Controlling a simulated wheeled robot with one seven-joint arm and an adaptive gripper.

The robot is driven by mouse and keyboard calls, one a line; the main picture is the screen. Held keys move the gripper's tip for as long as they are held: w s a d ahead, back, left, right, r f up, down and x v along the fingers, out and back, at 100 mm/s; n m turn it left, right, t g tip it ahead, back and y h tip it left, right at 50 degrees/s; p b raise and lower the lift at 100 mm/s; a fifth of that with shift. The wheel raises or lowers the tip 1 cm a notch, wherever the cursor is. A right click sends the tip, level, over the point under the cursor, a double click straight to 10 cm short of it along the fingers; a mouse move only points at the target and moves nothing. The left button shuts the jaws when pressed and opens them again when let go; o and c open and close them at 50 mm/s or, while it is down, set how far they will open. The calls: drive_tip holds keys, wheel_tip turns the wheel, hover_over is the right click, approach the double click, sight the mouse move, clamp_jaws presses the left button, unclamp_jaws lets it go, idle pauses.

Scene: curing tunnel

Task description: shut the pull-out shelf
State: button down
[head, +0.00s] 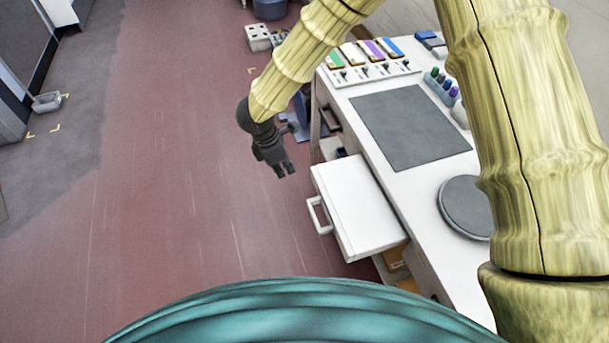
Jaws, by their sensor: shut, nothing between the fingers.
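The pull-out shelf (358,208) is a flat white board that sticks out to the left from the side of the white workbench (425,178). It has a white loop handle (318,216) on its outer left edge. My gripper (287,172) is dark grey, shut and empty. In the picture it is up and to the left of the shelf, apart from the handle, with its fingers pointing down and right. How high it is above the floor I cannot tell.
A dark grey mat (411,127), a round grey disc (466,207) and a rack of coloured items (368,58) are on the bench top. Open compartments (396,262) show below the shelf. A grey block (258,37) stands at the back. The red floor (190,200) to the left is clear.

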drive_tip(key=w+d+f+p, duration=0.1)
drive_tip(key=d+f+p, duration=0.4)
drive_tip(key=f, duration=0.3)
drive_tip(key=shift+w+d, duration=0.15)
drive_tip(key=shift+w, duration=0.1)
idle(0.4)
drive_tip(key=shift+f, duration=0.1)
